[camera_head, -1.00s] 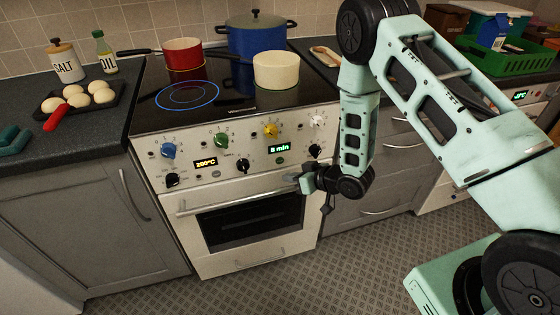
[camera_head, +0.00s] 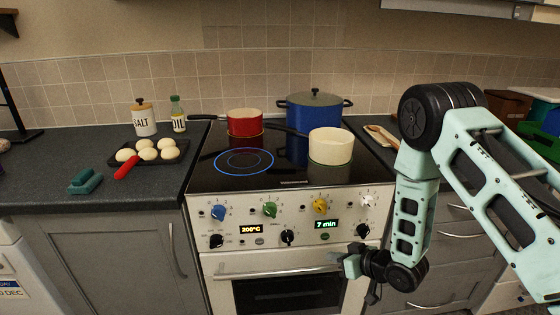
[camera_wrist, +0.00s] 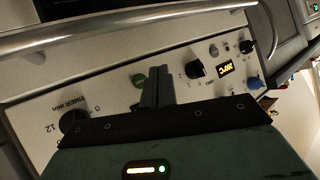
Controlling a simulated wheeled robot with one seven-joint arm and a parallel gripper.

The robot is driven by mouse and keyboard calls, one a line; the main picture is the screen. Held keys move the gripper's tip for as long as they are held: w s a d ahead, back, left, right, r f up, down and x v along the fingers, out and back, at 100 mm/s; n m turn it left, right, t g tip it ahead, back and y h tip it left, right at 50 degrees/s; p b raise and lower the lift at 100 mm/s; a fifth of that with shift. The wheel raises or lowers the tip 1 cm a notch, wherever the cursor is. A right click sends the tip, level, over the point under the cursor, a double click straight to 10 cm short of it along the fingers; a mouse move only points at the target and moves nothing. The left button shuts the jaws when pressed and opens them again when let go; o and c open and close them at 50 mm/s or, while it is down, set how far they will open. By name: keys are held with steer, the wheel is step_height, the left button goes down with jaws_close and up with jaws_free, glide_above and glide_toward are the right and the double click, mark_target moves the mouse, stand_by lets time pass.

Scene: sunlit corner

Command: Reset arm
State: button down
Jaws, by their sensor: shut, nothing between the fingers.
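My gripper (camera_head: 347,266) is shut and empty. In the head view it points left in front of the oven's control panel (camera_head: 275,232), at the lower right part near the timer display (camera_head: 326,224). In the wrist view its closed fingers (camera_wrist: 157,87) stand up before the panel. The timer knob (camera_wrist: 74,122) is to their left, and the temperature display (camera_wrist: 226,68) and blue knob (camera_wrist: 256,82) are to their right. The displays read 200°C and 7 min. I cannot tell whether the fingers touch the panel.
The oven handle (camera_head: 290,270) runs across below the panel. On the hob stand a red pan (camera_head: 245,123), a cream pan (camera_head: 331,147) and a blue pot (camera_head: 314,113). A dark tray (camera_head: 178,158) with several dough balls sits on the left counter (camera_head: 50,185).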

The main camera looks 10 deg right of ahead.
steer(key=s+a+r+g+h+p, duration=0.1)
steer(key=s+a+r, duration=0.15)
steer(key=r, duration=0.25)
steer(key=s+a+r+n+g+h, duration=0.1)
steer(key=s+a+r+g, duration=0.15)
steer(key=r, duration=0.35)
steer(key=s+a+r+g+h+p, duration=0.1)
steer(key=s+a+r, duration=0.15)
steer(key=r, duration=0.25)
steer(key=s+r+g+h, duration=0.1)
steer(key=s+r, duration=0.3)
steer(key=s, duration=0.4)
steer(key=s+r+n+g+h+p, duration=0.1)
steer(key=s+r, duration=0.3)
steer(key=s, duration=0.4)
steer(key=s+r+g+h, duration=0.1)
steer(key=s+r+g, duration=0.2)
steer(key=s, duration=0.5)
steer(key=shift+d+r+n+h, duration=0.3)
steer(key=shift+d+r+n, duration=0.1)
steer(key=shift+r, duration=0.35)
